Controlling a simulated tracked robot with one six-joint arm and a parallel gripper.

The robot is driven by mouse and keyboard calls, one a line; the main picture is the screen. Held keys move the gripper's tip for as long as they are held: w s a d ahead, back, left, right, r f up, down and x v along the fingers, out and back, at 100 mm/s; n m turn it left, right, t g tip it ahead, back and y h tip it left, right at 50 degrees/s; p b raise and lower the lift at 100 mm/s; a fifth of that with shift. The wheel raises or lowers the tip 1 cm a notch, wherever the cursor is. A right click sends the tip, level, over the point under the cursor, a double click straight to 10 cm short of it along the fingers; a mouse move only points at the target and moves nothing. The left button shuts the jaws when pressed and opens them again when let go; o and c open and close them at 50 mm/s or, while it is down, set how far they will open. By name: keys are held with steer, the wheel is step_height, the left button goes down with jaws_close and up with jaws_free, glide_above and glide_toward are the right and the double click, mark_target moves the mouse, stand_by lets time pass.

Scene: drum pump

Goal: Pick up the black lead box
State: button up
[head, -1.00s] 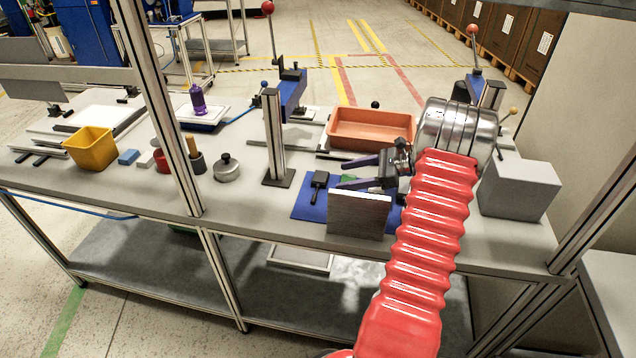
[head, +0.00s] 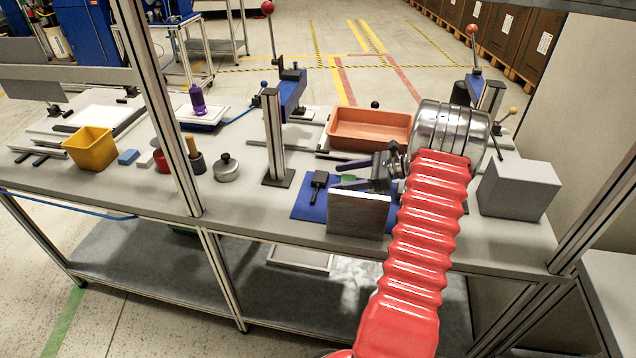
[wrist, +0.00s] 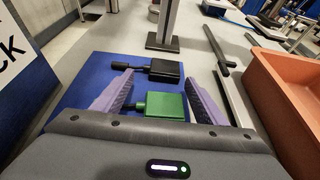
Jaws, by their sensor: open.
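The black lead box (head: 319,180), small and flat with a short stem, lies on a blue mat (head: 305,207); it also shows in the wrist view (wrist: 166,70), stem pointing left. A green box (wrist: 160,107) of like shape lies beside it, nearer my wrist, mostly hidden in the head view. My gripper (head: 340,175) is open and empty, reaching left over the mat. In the wrist view its purple fingers (wrist: 172,76) spread to either side of the green box, with the black box just beyond or between the tips; the exact depth is unclear.
An upright panel (head: 358,215) stands at the mat's front, close to my gripper. An orange tray (head: 370,130) lies behind. A metal post (head: 274,140) rises beyond the black box. A grey block (head: 519,188) stands at right.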

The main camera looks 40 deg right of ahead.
mark_target(327, 179)
steer(key=shift+w+a, duration=0.1)
steer(key=shift+x, duration=2.4)
steer(key=shift+c, duration=0.6)
steer(key=c, duration=0.6)
step_height(327, 179, up, 18)
